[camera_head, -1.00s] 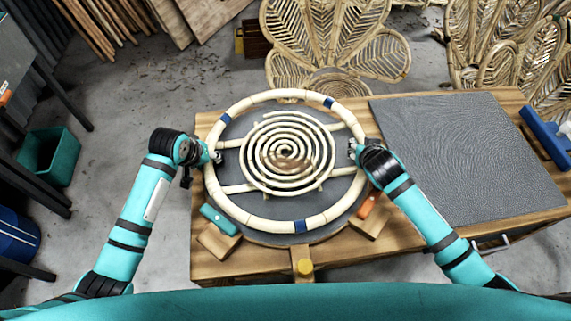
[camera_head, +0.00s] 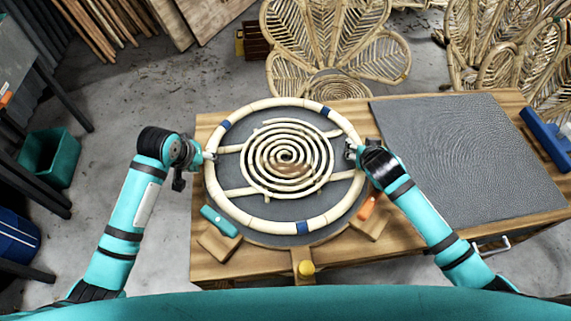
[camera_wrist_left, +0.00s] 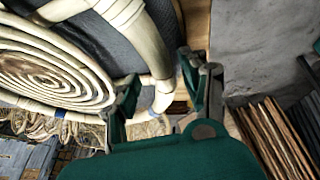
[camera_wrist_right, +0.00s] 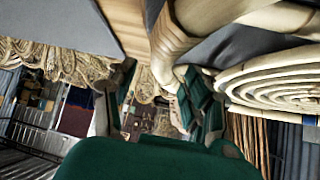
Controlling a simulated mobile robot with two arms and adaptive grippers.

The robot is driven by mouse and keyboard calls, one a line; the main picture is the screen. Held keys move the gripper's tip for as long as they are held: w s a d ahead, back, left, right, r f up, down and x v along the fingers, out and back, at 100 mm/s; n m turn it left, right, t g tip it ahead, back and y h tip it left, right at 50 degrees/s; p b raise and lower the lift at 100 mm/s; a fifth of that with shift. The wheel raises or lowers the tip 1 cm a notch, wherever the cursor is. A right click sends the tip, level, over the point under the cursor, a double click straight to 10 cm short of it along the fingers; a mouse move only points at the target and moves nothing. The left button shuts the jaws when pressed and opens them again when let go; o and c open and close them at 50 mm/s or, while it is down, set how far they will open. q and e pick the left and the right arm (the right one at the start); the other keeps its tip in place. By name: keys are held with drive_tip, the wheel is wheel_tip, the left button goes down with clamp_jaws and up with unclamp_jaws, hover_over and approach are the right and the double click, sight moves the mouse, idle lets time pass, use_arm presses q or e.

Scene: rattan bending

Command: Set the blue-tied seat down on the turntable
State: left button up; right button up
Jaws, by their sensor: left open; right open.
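The blue-tied seat (camera_head: 302,228) is a pale round rattan ring with blue bindings, cross bars and a coiled spiral in the middle. In the head view it lies flat over the grey turntable (camera_head: 290,208), apparently resting on it; the underside contact is hidden. My left gripper (camera_head: 207,155) is open at the ring's left edge. In the left wrist view its fingers (camera_wrist_left: 160,95) are spread, with the ring behind them. My right gripper (camera_head: 352,150) is open at the ring's right edge. Its spread fingers also show in the right wrist view (camera_wrist_right: 155,92), close to the ring.
A teal block (camera_head: 219,220) and an orange block (camera_head: 371,204) sit on wooden pieces at the turntable's front edge. A yellow knob (camera_head: 306,267) is in front. A dark textured mat (camera_head: 465,155) covers the table's right side, with a blue tool (camera_head: 545,133) beyond it.

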drive_tip(key=f, duration=0.1)
drive_tip(key=s+f, duration=0.1)
drive_tip(key=f, duration=0.1)
drive_tip(key=shift+s+a+f+g, duration=0.15)
drive_tip(key=shift+s+a+g, duration=0.1)
drive_tip(key=shift+s+g, duration=0.05)
drive_tip(key=shift+s, duration=0.1)
drive_tip(key=shift+s+a+r, duration=0.1)
drive_tip(key=shift+s+r, duration=0.1)
drive_tip(key=shift+r, duration=0.45)
drive_tip(key=s+r, duration=0.1)
drive_tip(key=r, duration=0.1)
drive_tip(key=s+r, duration=0.1)
drive_tip(key=r, duration=0.1)
drive_tip(key=s+r, duration=0.1)
drive_tip(key=r, duration=0.1)
drive_tip(key=shift+s+r, duration=0.35)
drive_tip(key=shift+r, duration=0.25)
use_arm(q)
drive_tip(key=v, duration=0.4)
drive_tip(key=shift+w+a+r, duration=0.1)
drive_tip(key=shift+r, duration=0.1)
